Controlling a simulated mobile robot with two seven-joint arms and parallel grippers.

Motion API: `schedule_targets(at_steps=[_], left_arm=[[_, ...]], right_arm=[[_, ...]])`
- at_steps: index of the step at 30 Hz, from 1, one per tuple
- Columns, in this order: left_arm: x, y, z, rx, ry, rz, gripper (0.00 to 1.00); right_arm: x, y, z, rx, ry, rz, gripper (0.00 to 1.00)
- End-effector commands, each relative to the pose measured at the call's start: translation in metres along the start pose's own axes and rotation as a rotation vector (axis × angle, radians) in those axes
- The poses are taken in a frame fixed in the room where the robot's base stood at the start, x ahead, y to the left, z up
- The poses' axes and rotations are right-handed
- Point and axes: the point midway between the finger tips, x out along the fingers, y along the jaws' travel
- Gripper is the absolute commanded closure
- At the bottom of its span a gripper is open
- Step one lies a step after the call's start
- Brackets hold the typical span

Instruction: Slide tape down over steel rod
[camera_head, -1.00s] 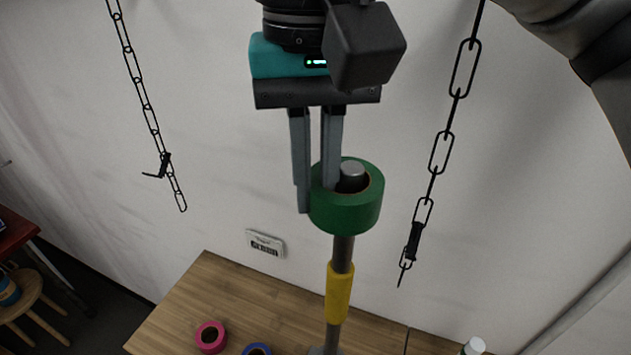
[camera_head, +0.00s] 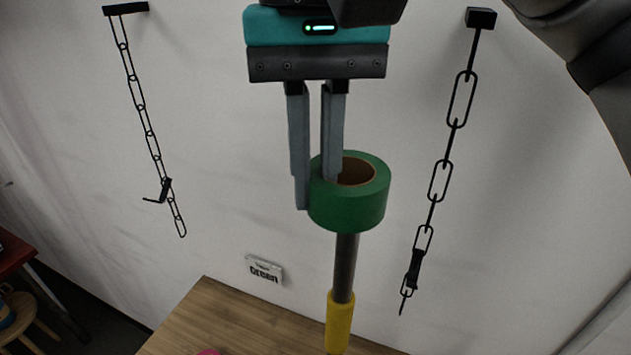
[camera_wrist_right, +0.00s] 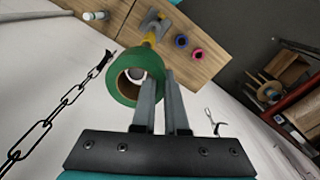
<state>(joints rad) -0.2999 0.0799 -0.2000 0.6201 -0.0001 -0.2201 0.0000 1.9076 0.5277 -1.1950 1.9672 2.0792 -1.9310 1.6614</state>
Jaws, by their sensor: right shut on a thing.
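The green tape roll (camera_head: 350,205) is held with its hole facing up, at the upper end of the upright steel rod (camera_head: 345,262). The rod shows below the roll, with a yellow sleeve (camera_head: 340,318) lower down. In the head view the hole shows its brown core and no rod tip above the rim. In the right wrist view, the tape roll (camera_wrist_right: 122,85) has a pale rod end showing in its hole; whether it is inside or just below, I cannot tell. My right gripper (camera_head: 317,195) is shut on the near-left wall of the roll. My left gripper is not in view.
A wooden table (camera_head: 235,325) lies below. Black chains hang on the wall to the left (camera_head: 148,135) and right (camera_head: 440,180) of the rod. A stool (camera_head: 28,325) stands far left.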

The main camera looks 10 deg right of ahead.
Motion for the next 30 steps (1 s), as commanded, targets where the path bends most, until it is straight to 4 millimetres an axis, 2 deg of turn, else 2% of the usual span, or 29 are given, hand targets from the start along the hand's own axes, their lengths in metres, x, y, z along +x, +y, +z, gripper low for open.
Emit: schedule_targets(at_steps=[10, 30], left_arm=[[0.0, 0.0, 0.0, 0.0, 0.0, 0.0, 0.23], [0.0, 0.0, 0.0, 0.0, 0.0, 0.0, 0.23]], right_arm=[[-0.012, 0.0, 0.0, -0.001, 0.0, 0.0, 1.0], [-0.013, 0.0, 0.0, -0.001, 0.0, -0.001, 1.0]])
